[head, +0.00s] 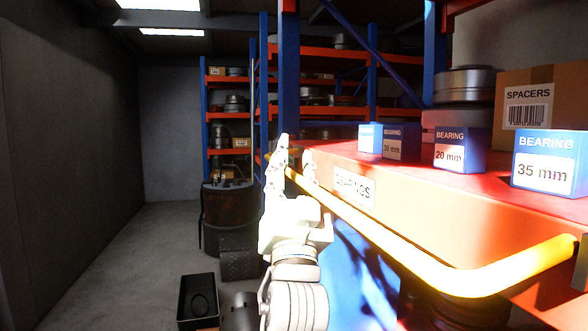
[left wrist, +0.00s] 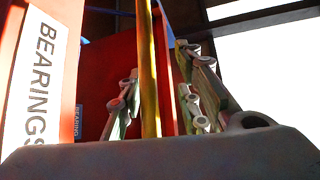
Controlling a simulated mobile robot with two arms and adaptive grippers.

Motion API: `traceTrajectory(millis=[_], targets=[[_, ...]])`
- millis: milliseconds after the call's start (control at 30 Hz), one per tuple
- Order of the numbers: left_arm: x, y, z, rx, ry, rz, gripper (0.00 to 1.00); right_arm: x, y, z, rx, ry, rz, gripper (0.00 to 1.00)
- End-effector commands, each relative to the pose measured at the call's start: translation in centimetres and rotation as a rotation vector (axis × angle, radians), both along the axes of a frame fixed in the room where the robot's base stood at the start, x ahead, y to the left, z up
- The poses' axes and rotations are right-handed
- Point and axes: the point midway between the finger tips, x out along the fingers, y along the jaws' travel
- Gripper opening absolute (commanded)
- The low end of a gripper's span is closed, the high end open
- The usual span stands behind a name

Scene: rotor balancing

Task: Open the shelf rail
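The yellow shelf rail (head: 385,237) runs along the front of the red shelf (head: 420,205) and bends toward the shelf at its near end. My left gripper (head: 293,167) is at the rail's far end, fingers pointing up and apart. In the left wrist view the rail (left wrist: 148,70) passes between the two fingers of the left gripper (left wrist: 160,105). Gaps show on both sides of the rail, so the gripper looks open around it. Whether a finger touches it I cannot tell. My right gripper is in neither view.
Blue bearing boxes (head: 460,149) and a spacers carton (head: 540,95) stand on the shelf. A blue post (head: 289,85) rises behind the gripper. A black bin (head: 198,300) and a dark drum (head: 229,205) stand on the floor. The floor at left is clear.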

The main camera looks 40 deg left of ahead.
Motion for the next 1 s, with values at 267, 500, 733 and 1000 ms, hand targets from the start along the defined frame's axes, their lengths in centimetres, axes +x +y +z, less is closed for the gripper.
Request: traceTrajectory(millis=[267,500,733,1000], targets=[[0.0,-0.1,5.2,0.003,-0.005,-0.002,0.31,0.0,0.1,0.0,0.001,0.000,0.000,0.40],[0.0,-0.1,8.4,0.002,-0.004,0.000,0.31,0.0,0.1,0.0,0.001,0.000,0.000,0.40],[-0.2,0.0,9.4,0.003,-0.006,0.003,0.31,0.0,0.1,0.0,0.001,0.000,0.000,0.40],[-0.2,0.0,9.3,0.002,-0.005,0.002,0.31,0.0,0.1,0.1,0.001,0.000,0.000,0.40]])
